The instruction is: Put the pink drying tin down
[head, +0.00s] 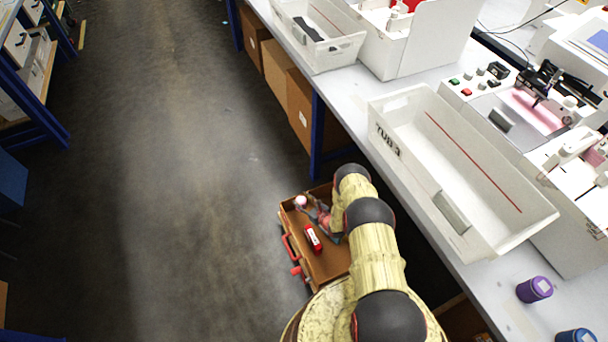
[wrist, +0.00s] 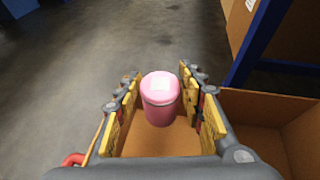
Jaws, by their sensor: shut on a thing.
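The pink drying tin (wrist: 161,100) stands between the two yellow-padded fingers of my gripper (wrist: 168,105) in the wrist view. The gripper is shut on it. The tin is over the box. I cannot tell whether its base touches the box floor.
A red item with a white label (head: 313,238) lies in the brown box. White tub 3 (head: 400,150) stands on the bench (head: 345,88) to the right, with a purple tin (head: 534,289) and a blue tin (head: 576,336) near it. Cardboard boxes (head: 300,110) sit under the bench.

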